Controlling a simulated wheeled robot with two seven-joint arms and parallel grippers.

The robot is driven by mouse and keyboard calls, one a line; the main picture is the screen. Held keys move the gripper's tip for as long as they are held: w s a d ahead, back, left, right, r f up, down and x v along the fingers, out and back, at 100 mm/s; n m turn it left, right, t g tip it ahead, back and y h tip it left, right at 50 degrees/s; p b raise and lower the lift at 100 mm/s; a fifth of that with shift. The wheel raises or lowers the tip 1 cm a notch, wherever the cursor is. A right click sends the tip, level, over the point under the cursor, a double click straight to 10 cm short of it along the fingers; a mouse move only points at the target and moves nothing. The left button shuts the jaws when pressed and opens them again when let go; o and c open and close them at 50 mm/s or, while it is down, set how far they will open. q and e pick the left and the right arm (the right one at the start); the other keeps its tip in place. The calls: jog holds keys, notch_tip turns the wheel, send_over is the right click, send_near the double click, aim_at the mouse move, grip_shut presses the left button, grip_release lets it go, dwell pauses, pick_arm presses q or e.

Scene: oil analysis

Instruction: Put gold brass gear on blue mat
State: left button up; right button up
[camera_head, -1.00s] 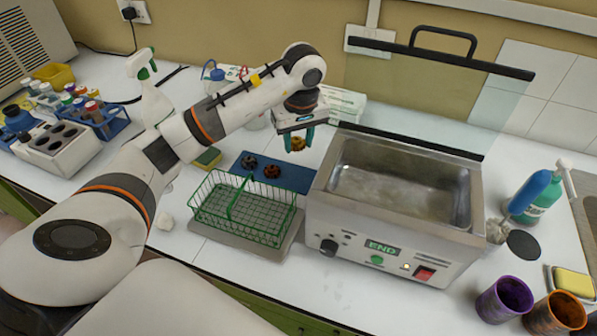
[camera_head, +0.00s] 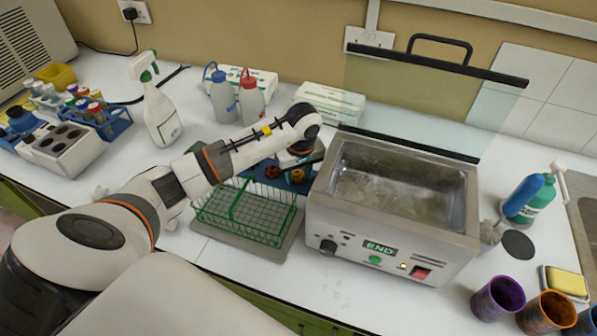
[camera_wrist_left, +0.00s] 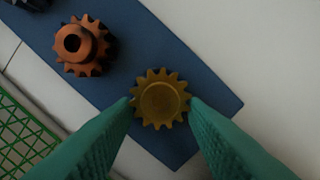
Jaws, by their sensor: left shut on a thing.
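The gold brass gear (camera_wrist_left: 160,98) is between the green fingertips of my left gripper (camera_wrist_left: 161,104) in the left wrist view, and the gripper is shut on it. The gear is over the corner end of the blue mat (camera_wrist_left: 120,40); I cannot tell whether it touches the mat. In the head view the gear (camera_head: 297,175) shows small below my left wrist, over the right end of the mat (camera_head: 243,182). A copper-coloured gear (camera_wrist_left: 82,46) lies on the mat beside it. A dark gear (camera_wrist_left: 33,3) shows only at the picture's edge. My right gripper is not in view.
A green wire basket (camera_head: 247,210) stands just in front of the mat. A metal bath (camera_head: 395,210) with a raised clear lid is close on the right. Wash bottles (camera_head: 250,98) and boxes (camera_head: 330,102) stand behind. A spray bottle (camera_head: 160,115) stands at the back left.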

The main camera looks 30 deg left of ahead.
pick_arm(q)
jog(key=shift+f, duration=0.15)
jog(key=o, duration=1.1)
jog(key=shift+r, duration=0.7)
jog(key=r+b, duration=0.1)
jog(key=r, duration=0.6)
jog(key=d+r+b, duration=0.1)
jog(key=r, duration=0.3)
jog(key=shift+s+d+b, duration=0.1)
jog(key=shift+s+b, duration=0.25)
jog(key=shift+s, duration=0.05)
